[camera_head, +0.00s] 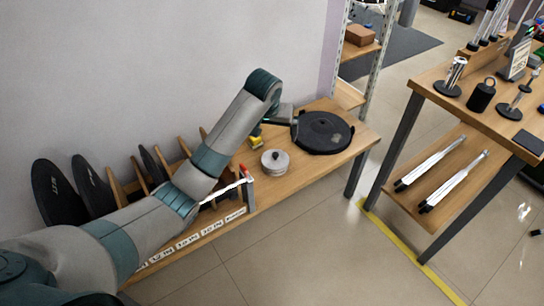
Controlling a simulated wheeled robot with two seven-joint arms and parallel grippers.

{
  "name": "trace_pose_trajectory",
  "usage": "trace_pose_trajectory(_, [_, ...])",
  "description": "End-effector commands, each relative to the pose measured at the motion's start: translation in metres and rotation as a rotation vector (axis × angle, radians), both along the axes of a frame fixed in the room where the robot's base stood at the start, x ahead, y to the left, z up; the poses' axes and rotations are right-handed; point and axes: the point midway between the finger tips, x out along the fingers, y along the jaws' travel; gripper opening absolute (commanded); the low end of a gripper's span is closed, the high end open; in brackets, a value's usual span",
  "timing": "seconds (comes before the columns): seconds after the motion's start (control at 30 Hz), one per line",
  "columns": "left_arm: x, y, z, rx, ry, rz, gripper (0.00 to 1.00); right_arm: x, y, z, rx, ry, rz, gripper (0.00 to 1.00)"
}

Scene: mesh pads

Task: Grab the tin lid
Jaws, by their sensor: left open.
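A small round grey tin (275,163) stands on the wooden bench. Its tin lid (275,156) is on top and has a dark knob. My left arm reaches in from the left, over the bench. My left gripper (287,116) is at the arm's far end, open, above and behind the tin and apart from the lid. Its fingertips are small and partly lost against a black round disc. My right gripper is not in view.
The black disc (323,132) lies on the bench (357,147) right of the tin. A small yellow object (255,138) is left of it. Upright black discs (58,192) stand in a labelled rack at left. Another table (437,84) with metal items stands at right, across clear floor.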

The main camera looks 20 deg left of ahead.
Motion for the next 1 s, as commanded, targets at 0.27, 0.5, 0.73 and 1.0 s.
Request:
trace_pose_trajectory(0.27, [0.0, 0.0, -0.001, 0.0, 0.0, 0.0, 1.0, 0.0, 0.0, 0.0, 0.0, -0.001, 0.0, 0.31])
trace_pose_trajectory(0.5, [0.006, 0.001, -0.017, 0.001, 0.002, 0.0, 1.0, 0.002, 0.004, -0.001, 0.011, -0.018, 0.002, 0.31])
trace_pose_trajectory(0.73, [0.02, 0.003, -0.054, 0.001, 0.003, 0.0, 1.0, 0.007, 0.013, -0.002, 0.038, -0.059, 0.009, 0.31])
trace_pose_trajectory(1.0, [0.038, 0.005, -0.097, 0.0, 0.002, 0.001, 1.0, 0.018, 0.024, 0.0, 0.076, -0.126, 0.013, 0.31])
